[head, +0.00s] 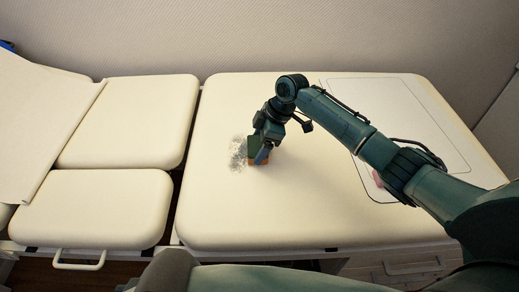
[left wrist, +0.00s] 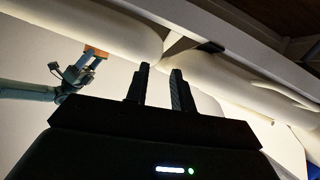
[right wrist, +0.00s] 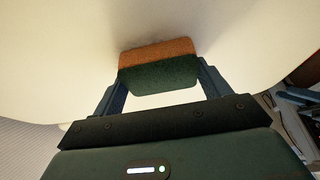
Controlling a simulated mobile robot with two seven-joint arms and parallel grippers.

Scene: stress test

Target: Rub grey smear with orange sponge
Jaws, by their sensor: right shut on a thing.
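The grey smear (head: 237,154) is a speckled patch on the cream padded top. The sponge (head: 258,162) has an orange layer and a dark green layer. My right gripper (head: 262,154) is shut on it, just right of the smear, orange side down. The sponge looks at or very near the surface; contact is unclear. In the right wrist view the sponge (right wrist: 158,52) sits between both fingers, and no smear shows. The sponge (left wrist: 96,51) also shows in the left wrist view. My left gripper (left wrist: 158,88) has its fingers apart with nothing between them; the head view does not show it.
The right padded section (head: 215,215) is clear around the smear. A thin dark outline (head: 350,170) marks an area at right, with a small pink thing (head: 377,179) partly behind my right arm. More pads (head: 125,120) lie left across a gap. A wall stands behind.

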